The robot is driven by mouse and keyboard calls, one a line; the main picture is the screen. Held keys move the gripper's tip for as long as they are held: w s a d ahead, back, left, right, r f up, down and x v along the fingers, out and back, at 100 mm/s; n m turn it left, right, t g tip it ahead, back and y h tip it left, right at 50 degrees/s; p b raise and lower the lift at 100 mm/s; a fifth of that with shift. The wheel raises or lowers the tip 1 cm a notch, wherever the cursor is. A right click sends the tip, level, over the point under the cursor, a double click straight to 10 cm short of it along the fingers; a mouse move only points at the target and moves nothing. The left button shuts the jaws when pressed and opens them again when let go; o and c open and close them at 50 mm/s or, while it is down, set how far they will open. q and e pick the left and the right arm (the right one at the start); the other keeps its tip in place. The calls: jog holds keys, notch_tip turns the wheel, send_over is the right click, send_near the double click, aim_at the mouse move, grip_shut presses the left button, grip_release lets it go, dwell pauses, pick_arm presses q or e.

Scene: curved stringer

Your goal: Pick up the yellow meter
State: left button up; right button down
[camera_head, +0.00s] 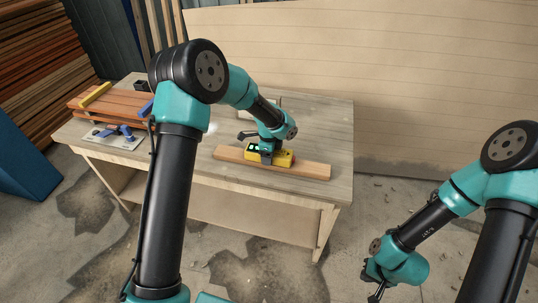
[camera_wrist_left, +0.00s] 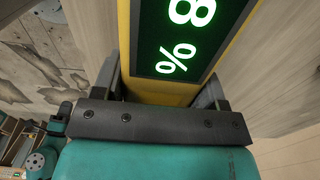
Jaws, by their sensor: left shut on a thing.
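The yellow meter (camera_head: 283,158) sits at a wooden plank on the workbench in the head view; whether it touches the plank I cannot tell.
The plank (camera_head: 312,169) lies along the front of the workbench (camera_head: 335,120). Stacked reddish boards (camera_head: 110,112) with a yellow bar (camera_head: 95,95) and a blue tool (camera_head: 122,132) lie on the bench's left end. A pale panelled wall (camera_head: 420,80) stands behind.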

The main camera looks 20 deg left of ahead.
pick_arm(q)
jog(key=shift+r, duration=0.5)
notch_tip(320, 180, up, 3)
jog(key=shift+f, duration=0.1)
jog(key=s+d, duration=0.2)
jog(key=s, duration=0.5)
jog(key=s+d+r, duration=0.1)
jog(key=s+d, duration=0.1)
jog(key=s, duration=0.6)
jog(key=shift+s+d, duration=0.2)
jog(key=shift+d, duration=0.05)
jog(key=shift+w+a, duration=0.1)
